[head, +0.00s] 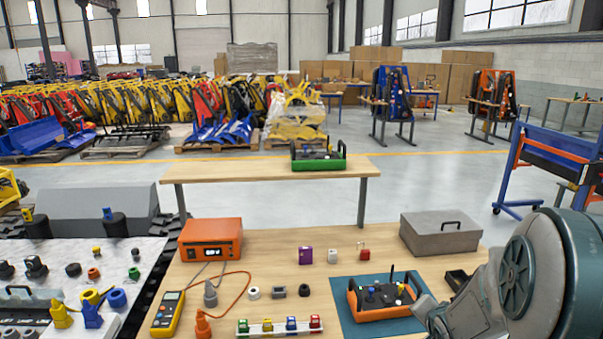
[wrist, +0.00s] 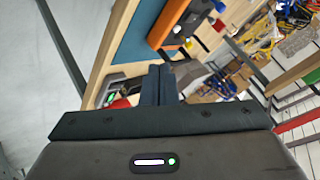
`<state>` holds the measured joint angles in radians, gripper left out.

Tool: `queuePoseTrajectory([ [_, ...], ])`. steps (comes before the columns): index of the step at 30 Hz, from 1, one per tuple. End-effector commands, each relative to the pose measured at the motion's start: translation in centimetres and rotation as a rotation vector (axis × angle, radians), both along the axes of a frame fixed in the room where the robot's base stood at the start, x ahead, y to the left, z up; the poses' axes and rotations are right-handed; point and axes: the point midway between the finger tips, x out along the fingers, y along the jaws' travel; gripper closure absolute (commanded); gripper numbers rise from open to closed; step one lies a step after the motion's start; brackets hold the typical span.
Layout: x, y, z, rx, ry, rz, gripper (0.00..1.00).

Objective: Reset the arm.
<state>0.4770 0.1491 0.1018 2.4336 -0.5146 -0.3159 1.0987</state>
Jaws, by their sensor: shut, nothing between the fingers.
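My arm (head: 550,275) fills the lower right corner of the head view, bent close to the camera. My gripper (wrist: 160,72) shows in the wrist view, with its two dark fingers together and nothing between them. It points out over the table from the right side and touches nothing that I can see. In the head view I cannot make out the fingertips.
The wooden table (head: 285,270) holds an orange remote control (head: 382,298) on a teal mat (head: 350,325), near my arm. A grey lidded box (head: 425,236), an orange power unit (head: 200,240) and a multimeter (head: 167,313) stand there too.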

Motion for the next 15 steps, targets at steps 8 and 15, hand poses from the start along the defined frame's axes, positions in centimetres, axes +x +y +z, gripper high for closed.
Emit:
queuePoseTrajectory([
  [8,-6.5,4.9,4.6,-0.277,0.280,0.212,1.00],
  [15,-14.4,10.3,7.1,-0.358,0.493,0.512,1.00],
])
